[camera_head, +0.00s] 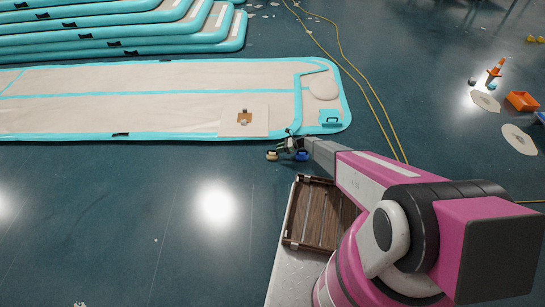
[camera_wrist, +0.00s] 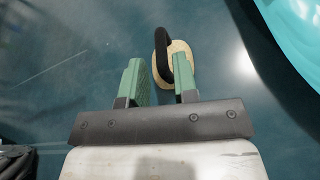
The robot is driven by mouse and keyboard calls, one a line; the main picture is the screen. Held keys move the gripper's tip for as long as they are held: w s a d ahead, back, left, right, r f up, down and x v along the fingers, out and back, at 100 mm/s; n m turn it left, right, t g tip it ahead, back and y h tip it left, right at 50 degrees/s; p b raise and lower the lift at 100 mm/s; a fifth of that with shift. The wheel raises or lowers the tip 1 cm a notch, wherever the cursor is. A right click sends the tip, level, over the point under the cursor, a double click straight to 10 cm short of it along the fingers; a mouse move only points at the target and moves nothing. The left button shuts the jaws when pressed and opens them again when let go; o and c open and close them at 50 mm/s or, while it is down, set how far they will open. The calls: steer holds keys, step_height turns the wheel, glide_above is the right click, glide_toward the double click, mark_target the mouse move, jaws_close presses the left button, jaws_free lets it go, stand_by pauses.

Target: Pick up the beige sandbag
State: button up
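The beige sandbag (camera_wrist: 179,49) lies on the dark floor in the wrist view, with a black strap handle (camera_wrist: 160,44) arched over its left side. My gripper (camera_wrist: 157,65) is open, its two green fingers apart with nothing between them. The right finger overlaps the lower part of the bag; the strap shows just beyond the gap, and I cannot tell if anything touches. In the head view the sandbag (camera_head: 271,155) is small, at the left of my gripper (camera_head: 290,145), by the front edge of the inflatable track.
A small blue object (camera_head: 301,156) sits right of the sandbag. The cream and turquoise inflatable track (camera_head: 110,105) lies behind, with more tracks stacked (camera_head: 130,45) beyond. A wooden crate (camera_head: 318,215) is in front. Yellow cables (camera_head: 370,90) cross the floor. Floor at left is clear.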

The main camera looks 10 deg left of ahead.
mark_target(272, 154)
steer(key=x, duration=0.5)
steer(key=shift+d+f, duration=0.1)
steer(key=shift+f, duration=0.15)
jaws_close()
steer(key=shift+r, duration=0.1)
